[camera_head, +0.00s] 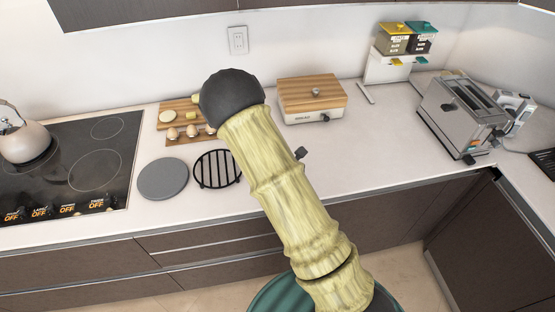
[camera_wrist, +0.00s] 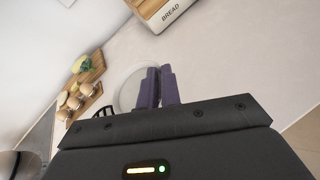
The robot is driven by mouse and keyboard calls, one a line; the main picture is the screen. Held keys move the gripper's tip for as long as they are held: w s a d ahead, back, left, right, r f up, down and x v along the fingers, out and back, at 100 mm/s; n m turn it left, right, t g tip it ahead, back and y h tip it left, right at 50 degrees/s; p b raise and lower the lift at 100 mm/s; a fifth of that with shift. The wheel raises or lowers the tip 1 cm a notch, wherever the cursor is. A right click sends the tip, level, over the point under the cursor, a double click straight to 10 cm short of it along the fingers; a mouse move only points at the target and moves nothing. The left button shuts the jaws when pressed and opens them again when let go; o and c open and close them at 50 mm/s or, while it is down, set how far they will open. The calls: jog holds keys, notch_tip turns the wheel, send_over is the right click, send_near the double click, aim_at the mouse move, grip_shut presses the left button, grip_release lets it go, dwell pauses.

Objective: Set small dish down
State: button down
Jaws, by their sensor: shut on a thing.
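The small dish (camera_wrist: 127,93) shows in the wrist view as a pale grey-white round shape, partly hidden behind the fingers. My gripper (camera_wrist: 160,76) has its two purple fingers close together, shut on the dish's edge. The counter lies beyond the dish; I cannot tell whether the dish touches it. In the head view my arm hides the dish, and only a small dark part of my gripper (camera_head: 300,153) shows at the arm's right edge.
On the white counter (camera_head: 372,148) are a grey round mat (camera_head: 163,179), a black round rack (camera_head: 217,169), a board with eggs (camera_head: 191,133) and a bread box (camera_head: 312,99). A toaster (camera_head: 463,115) stands right, the stove (camera_head: 75,165) left.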

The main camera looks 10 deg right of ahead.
jog(key=w+m+g+h+b, duration=0.1)
jog(key=m+h+b, duration=0.1)
jog(key=b, duration=0.2)
jog(key=w+m+g+h+b, duration=0.1)
jog(key=w+m+h+b, duration=0.1)
jog(key=b, duration=0.3)
jog(key=w+r+m+g+h+b, duration=0.1)
jog(key=w+m+g+h+b, duration=0.1)
jog(key=b, duration=0.3)
jog(key=shift+w+a+r+m+h, duration=0.1)
jog(key=shift+w+a+m+h, duration=0.1)
jog(key=shift+a+m+h, duration=0.25)
jog(key=shift+r, duration=0.2)
